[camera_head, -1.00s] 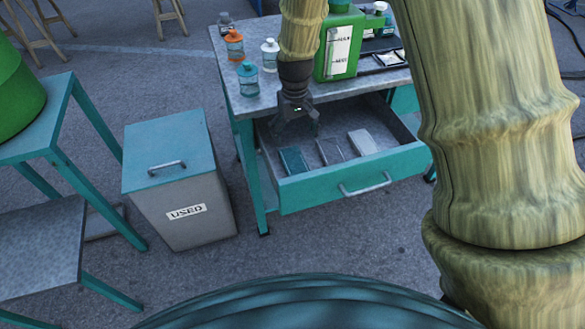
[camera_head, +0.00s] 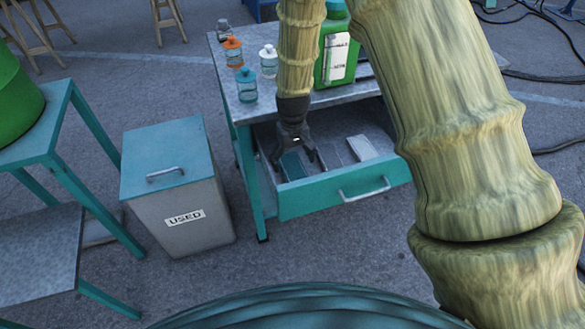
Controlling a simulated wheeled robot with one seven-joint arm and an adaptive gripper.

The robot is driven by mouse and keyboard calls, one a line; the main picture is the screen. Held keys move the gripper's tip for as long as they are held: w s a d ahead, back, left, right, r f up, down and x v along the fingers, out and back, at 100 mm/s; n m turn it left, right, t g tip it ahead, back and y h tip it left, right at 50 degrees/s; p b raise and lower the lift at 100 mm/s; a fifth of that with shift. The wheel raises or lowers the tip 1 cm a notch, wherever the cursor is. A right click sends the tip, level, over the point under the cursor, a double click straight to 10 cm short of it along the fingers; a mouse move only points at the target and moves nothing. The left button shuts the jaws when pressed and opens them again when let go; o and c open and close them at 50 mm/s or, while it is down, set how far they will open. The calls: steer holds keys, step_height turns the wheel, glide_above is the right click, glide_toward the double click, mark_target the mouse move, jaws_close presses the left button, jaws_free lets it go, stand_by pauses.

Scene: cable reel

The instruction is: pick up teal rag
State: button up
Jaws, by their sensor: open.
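The teal rag (camera_head: 291,168) lies folded at the left of the open drawer (camera_head: 345,188) of the teal table. My gripper (camera_head: 297,162) is low in the drawer, open, pointing down. Its fingers are at the rag's right and far side and overlap it in the picture. I cannot tell whether they touch it. A pale grey rag (camera_head: 361,147) lies at the drawer's right.
The tabletop (camera_head: 240,104) above holds a green jug (camera_head: 326,65) and small bottles, orange-topped (camera_head: 233,52), white-topped (camera_head: 268,62) and teal-topped (camera_head: 246,84). A grey bin marked USED (camera_head: 182,217) stands left of the table.

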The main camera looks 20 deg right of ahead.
mark_target(292, 166)
steer(key=shift+f, duration=1.6)
steer(key=c, duration=1.1)
